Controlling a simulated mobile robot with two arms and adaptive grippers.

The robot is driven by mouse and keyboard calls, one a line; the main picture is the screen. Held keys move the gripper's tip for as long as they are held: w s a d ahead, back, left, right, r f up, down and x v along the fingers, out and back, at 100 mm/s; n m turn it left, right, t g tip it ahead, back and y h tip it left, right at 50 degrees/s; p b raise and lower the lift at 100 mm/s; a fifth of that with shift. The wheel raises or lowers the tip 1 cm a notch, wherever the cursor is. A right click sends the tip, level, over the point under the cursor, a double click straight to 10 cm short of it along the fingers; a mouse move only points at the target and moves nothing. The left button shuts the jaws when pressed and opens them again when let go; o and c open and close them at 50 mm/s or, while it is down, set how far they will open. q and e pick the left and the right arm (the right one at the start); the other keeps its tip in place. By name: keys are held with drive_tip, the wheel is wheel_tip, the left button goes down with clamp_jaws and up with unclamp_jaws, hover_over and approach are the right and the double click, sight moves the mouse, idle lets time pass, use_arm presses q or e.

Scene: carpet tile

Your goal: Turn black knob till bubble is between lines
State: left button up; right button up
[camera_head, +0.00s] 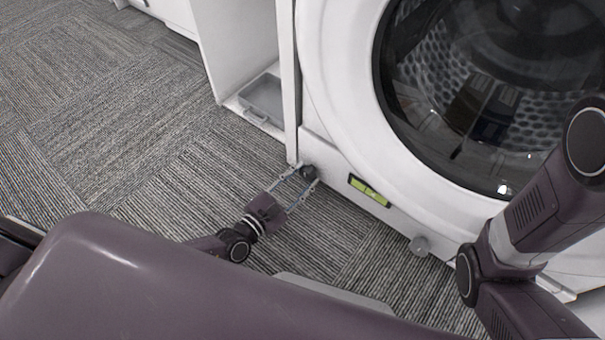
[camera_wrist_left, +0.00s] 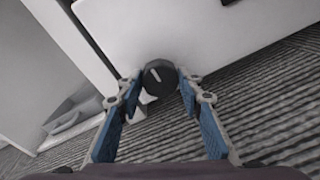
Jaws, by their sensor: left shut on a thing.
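The black knob (camera_head: 308,172) is at the lower left corner of the white washing machine's front. In the left wrist view the knob (camera_wrist_left: 160,78) is round and dark with a white pointer line tilted slightly left of upright. My left gripper (camera_head: 305,175) is shut on the knob, with its blue-padded fingers (camera_wrist_left: 160,85) on either side of it. The spirit level (camera_head: 369,190) is a yellow-green vial in a black frame on the machine's lower front, right of the knob. Its bubble and lines are too small to read. My right arm shows at the right; its gripper is out of view.
The washing machine (camera_head: 340,110) has a large round glass door (camera_head: 500,90). A grey knob (camera_head: 420,245) is at the lower front, right of the level. An open white cabinet (camera_head: 235,50) with a grey tray (camera_head: 262,98) stands on the left. Striped carpet (camera_head: 120,120) is clear at the left.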

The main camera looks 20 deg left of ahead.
use_arm(q)
drive_tip(key=m+p, duration=0.2)
drive_tip(key=m, duration=0.3)
drive_tip(key=shift+d+r+y, duration=0.1)
drive_tip(key=shift+y, duration=0.3)
drive_tip(key=m+p, duration=0.1)
drive_tip(key=m, duration=0.1)
drive_tip(key=m+p, duration=0.1)
drive_tip(key=m, duration=0.2)
drive_tip(key=shift+t+y, duration=0.3)
drive_tip(key=m+p, duration=0.1)
drive_tip(key=m, duration=0.3)
drive_tip(key=shift+s+d, duration=0.1)
drive_tip(key=shift+f+m+t+p, duration=0.2)
drive_tip(key=shift+m+t+p, duration=0.15)
drive_tip(key=shift+m, duration=1.05)
drive_tip(key=o, duration=1)
drive_tip(key=shift+o, duration=0.6)
